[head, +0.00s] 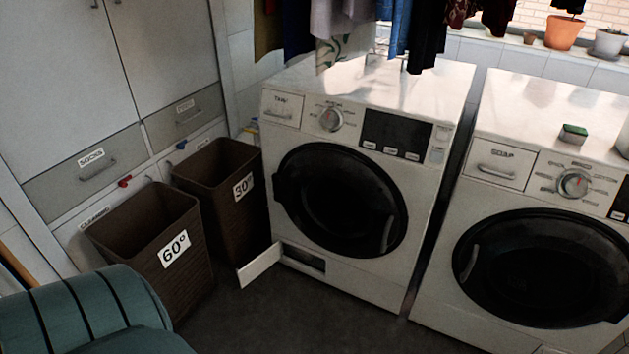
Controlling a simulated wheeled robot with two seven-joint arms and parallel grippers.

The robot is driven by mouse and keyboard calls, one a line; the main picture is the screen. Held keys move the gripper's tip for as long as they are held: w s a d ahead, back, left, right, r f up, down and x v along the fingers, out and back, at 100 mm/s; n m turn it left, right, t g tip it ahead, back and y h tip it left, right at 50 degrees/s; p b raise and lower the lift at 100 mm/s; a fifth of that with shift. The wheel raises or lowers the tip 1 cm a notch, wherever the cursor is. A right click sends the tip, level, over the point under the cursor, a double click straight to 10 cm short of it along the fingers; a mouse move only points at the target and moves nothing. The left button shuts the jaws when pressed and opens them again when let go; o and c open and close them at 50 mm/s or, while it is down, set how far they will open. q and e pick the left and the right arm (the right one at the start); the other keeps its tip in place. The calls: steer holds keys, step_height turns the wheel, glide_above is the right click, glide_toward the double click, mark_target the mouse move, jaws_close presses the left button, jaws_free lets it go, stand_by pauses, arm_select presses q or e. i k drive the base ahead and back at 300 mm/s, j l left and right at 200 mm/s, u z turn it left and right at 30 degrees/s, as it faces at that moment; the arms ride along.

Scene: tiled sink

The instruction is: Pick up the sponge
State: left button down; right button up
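A small sponge (573,134) with a green top lies on the white top of the right washing machine (532,108), near its front edge above the round dial. It shows whole, and nothing touches it that I can see. Neither of my grippers shows in the head view.
The left washing machine (428,92) has a low flap (259,266) open at its lower left. Two brown laundry baskets, marked 60° (150,222) and 30° (216,165), stand at the left by the cabinet (62,85). Clothes (398,30) hang above. Dark floor (300,320) is clear in front.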

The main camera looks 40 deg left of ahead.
mark_target(571, 134)
steer(key=l+u, duration=0.15)
steer(key=u, duration=0.25)
steer(key=i+l+u, duration=0.1)
steer(key=u, duration=0.25)
steer(key=l+u, duration=0.2)
steer(key=u, duration=0.2)
steer(key=l+u, duration=0.2)
steer(key=u, duration=0.15)
steer(key=l+u, duration=0.15)
steer(key=l, duration=0.3)
steer(key=k+l+u, duration=0.15)
steer(key=l, duration=0.25)
steer(key=l+u, duration=0.15)
steer(key=l, duration=0.3)
steer(key=k+l+u, duration=0.15)
steer(key=l, duration=0.5)
steer(key=k+l, duration=0.15)
steer(key=l, duration=0.1)
